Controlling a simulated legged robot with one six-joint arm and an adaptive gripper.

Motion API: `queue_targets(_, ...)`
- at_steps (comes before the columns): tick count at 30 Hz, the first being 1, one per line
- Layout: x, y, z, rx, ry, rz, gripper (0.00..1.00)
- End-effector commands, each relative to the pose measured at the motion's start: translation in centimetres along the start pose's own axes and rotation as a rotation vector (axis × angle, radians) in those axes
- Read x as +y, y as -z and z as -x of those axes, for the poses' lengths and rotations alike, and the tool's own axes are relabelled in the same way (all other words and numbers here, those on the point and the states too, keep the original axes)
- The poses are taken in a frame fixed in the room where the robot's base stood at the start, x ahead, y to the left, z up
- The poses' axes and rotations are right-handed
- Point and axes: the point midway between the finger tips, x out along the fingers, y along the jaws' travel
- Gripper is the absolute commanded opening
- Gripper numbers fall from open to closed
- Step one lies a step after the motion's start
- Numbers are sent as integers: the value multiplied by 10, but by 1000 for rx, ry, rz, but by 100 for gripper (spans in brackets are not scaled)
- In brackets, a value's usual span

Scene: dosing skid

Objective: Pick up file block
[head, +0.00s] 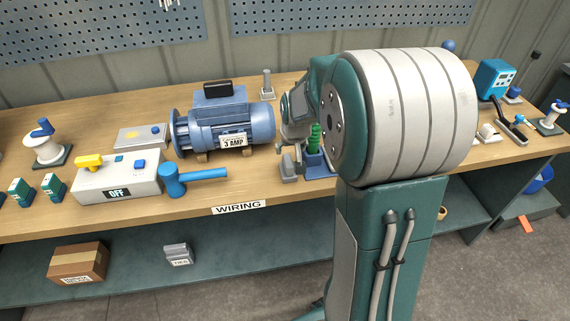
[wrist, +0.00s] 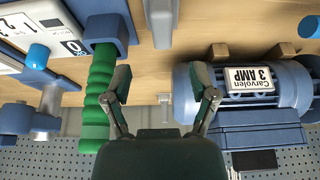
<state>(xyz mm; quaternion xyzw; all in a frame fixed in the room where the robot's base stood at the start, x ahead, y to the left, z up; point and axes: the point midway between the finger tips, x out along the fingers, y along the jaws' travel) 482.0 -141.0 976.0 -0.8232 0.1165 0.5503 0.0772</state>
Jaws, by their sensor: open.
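A grey block with an upright grip (head: 289,168) stands near the bench's front edge; it seems to be the grey bar at the top of the wrist view (wrist: 160,22). Beside it is a blue block (head: 318,163) holding a green ribbed handle (head: 314,138). The handle is large at left in the wrist view (wrist: 98,92). I cannot tell for sure which one is the file block. My gripper (wrist: 163,84) is open and empty, its left finger close to the green handle. In the head view my arm hides most of the gripper.
A blue motor (head: 222,126) marked 3 AMP sits close by, near my right finger in the wrist view. A blue hammer (head: 190,178) and a switch box (head: 117,178) lie to the left. A grey stand (head: 267,86) is at the back. The front strip by the WIRING label is clear.

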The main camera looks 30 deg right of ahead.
Motion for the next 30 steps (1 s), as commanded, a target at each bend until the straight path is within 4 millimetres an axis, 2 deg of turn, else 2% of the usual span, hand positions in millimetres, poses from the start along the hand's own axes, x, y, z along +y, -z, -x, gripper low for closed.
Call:
queue_targets(3, -1, -1, -22, -4, 0, 0, 74)
queue_targets(10, -2, -2, -41, -2, 0, 1, 74)
queue_targets(18, -4, -6, -80, -2, 0, 0, 74)
queue_targets(21, -4, -6, -87, -1, 0, 0, 74)
queue_targets(28, -4, -6, -88, 1, 0, 0, 74)
queue_targets(29, -4, -6, -88, 1, 0, 0, 65)
queue_targets(30, -4, -6, -88, 1, 0, 0, 48)
